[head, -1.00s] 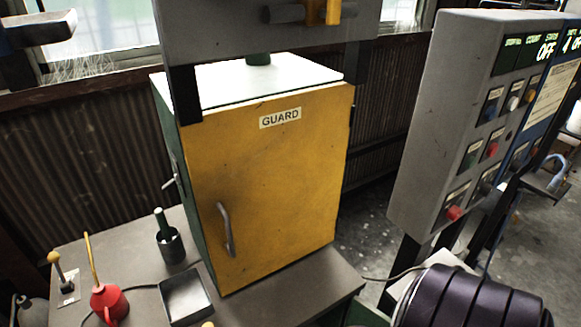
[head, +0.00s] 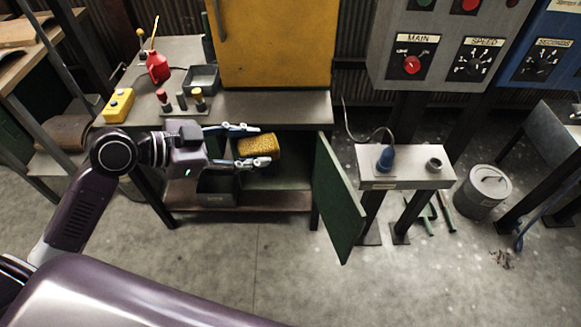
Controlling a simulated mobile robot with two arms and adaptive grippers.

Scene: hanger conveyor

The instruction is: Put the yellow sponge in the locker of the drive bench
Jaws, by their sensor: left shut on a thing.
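The yellow sponge (head: 260,145) is between the fingers of my left gripper (head: 246,146), which is shut on it. The sponge is at the open front of the locker (head: 285,178) under the drive bench (head: 285,105). I cannot tell how far inside the opening it is. The locker's green door (head: 340,201) stands wide open at the right of the opening. My left arm comes in from the left, and its gripper hides part of the locker's left side. My right gripper is not in view.
A dark bin (head: 216,188) sits low at the left of the opening. On the bench are a yellow guard box (head: 275,45), a red oil can (head: 158,67) and a yellow button box (head: 118,105). A small stand (head: 405,178) is right of the door. Floor in front is clear.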

